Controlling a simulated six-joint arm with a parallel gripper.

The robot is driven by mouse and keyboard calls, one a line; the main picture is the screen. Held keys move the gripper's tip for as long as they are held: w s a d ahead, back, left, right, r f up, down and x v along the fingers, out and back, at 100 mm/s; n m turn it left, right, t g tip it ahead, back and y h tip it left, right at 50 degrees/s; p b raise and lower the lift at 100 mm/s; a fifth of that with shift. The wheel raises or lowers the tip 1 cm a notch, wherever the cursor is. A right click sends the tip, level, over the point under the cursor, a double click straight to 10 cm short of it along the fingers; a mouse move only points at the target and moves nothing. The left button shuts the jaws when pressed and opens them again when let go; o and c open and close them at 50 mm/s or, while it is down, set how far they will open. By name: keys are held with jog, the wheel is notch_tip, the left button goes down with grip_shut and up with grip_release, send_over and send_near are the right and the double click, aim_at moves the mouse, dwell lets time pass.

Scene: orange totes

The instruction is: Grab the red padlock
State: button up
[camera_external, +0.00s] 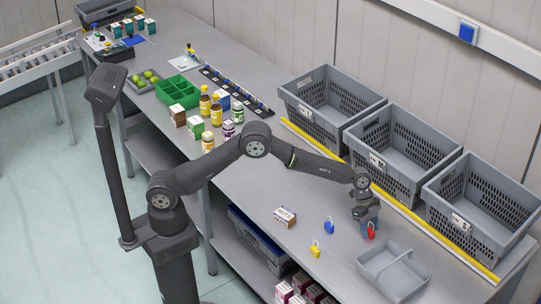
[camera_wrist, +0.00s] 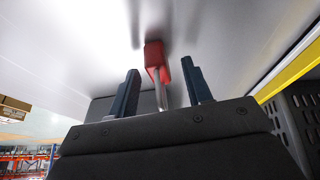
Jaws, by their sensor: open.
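The red padlock (camera_external: 371,231) is on the grey table under my gripper (camera_external: 368,221) in the external view. In the wrist view the red padlock (camera_wrist: 155,56) shows its red body and metal shackle between the two dark fingers of my gripper (camera_wrist: 165,87). The fingers are open, with a visible gap on each side of the padlock. A blue padlock (camera_external: 329,227) lies to the left of the red one, and a yellow padlock (camera_external: 315,248) lies farther left and nearer the front.
A small box (camera_external: 285,217) lies left of the padlocks. Grey crates (camera_external: 452,224) line the back behind a yellow strip (camera_external: 408,212).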

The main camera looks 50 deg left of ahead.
jog(key=shift+d+f, duration=0.25)
jog(key=shift+f, duration=0.35)
grip_shut()
jog(key=shift+r, duration=0.1)
